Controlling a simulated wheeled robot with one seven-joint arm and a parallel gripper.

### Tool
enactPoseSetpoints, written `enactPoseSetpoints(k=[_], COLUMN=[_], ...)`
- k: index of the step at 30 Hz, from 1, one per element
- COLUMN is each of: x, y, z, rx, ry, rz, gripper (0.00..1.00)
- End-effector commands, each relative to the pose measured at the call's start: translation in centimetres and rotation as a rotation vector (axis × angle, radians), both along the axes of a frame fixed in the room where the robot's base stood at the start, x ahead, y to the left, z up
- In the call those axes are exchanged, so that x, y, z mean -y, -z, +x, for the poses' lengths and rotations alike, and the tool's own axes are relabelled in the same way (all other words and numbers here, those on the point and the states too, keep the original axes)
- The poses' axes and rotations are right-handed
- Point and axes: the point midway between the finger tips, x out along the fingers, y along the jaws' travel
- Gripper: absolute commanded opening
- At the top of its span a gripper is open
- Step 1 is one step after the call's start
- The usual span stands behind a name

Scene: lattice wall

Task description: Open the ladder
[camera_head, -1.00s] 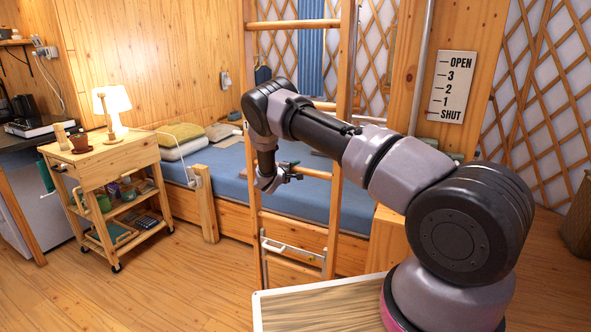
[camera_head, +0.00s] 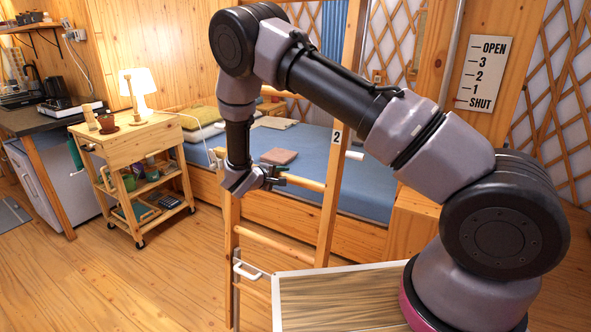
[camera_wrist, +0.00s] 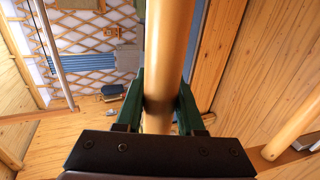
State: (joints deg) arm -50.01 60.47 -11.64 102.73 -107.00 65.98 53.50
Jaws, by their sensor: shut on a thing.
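The wooden ladder (camera_head: 328,220) stands in front of the bed, with two rails and round rungs; my arm hides part of it. My gripper (camera_head: 278,180) is at a rung between the rails in the head view. In the wrist view, my gripper (camera_wrist: 160,105) has its green fingers shut on the round wooden rung (camera_wrist: 167,50), one finger on each side. A white handle (camera_head: 247,271) sits low on the ladder, and a plate marked 2 (camera_head: 337,137) shows by its right rail. The sign (camera_head: 484,74) reads OPEN, 3, 2, 1, SHUT, with a small red pointer beside SHUT.
The blue bed (camera_head: 372,172) lies behind the ladder. A wooden trolley (camera_head: 130,150) with a lamp (camera_head: 139,85) stands to the left. A wooden post (camera_head: 443,60) rises at the right. Wooden floor (camera_head: 180,285) is clear at the front left.

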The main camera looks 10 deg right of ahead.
Motion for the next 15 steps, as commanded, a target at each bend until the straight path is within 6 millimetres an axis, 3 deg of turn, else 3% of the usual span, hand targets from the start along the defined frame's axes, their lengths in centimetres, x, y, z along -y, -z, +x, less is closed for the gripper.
enactPoseSetpoints(k=[1, 4, 9, 15], x=[-1.9, -2.9, -3.7, -3.6], y=[-0.7, -1.1, -1.2, -1.1], z=[-0.9, -2.7, -4.4, -4.7], rx=[-0.001, -0.013, -0.027, -0.032], ry=[-0.021, -0.020, -0.020, -0.017], rz=[0.018, 0.025, 0.029, 0.027], gripper=[0.00, 0.00, 0.00, 0.00])
